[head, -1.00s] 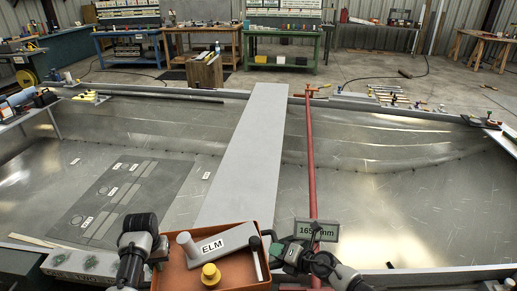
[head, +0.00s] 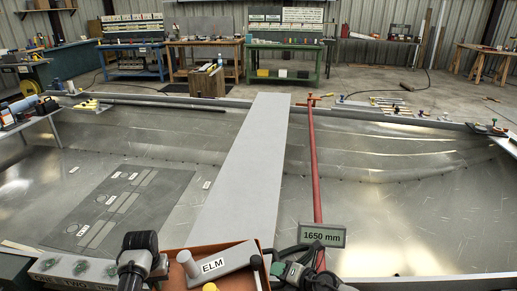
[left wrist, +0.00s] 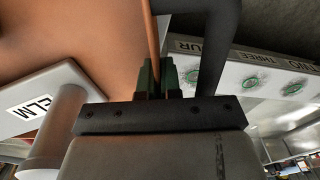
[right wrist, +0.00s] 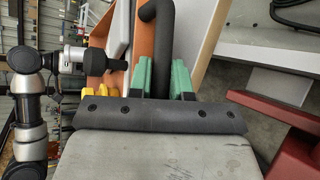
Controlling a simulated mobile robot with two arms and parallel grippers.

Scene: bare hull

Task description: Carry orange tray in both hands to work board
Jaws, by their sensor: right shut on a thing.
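The orange tray (head: 228,251) is at the bottom of the head view, its near part cut off. A grey block marked ELM (head: 222,262) and a yellow knob (head: 210,287) are in it. My right gripper (right wrist: 160,78) is shut on the tray's black handle (right wrist: 157,40). My left gripper (left wrist: 157,80) has its green fingers close together at the tray's thin orange wall, with the black handle (left wrist: 218,50) beside them; its grip is unclear. A dark grey panel with labelled outlines (head: 150,190) lies ahead left; I cannot tell whether it is the work board.
A pale plank (head: 245,160) runs away from me across the metal hull. A red bar (head: 313,160) lies to its right, with a 1650 mm sign (head: 323,236) at its near end. A block with green marks (head: 75,268) is left of the tray. Benches stand far back.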

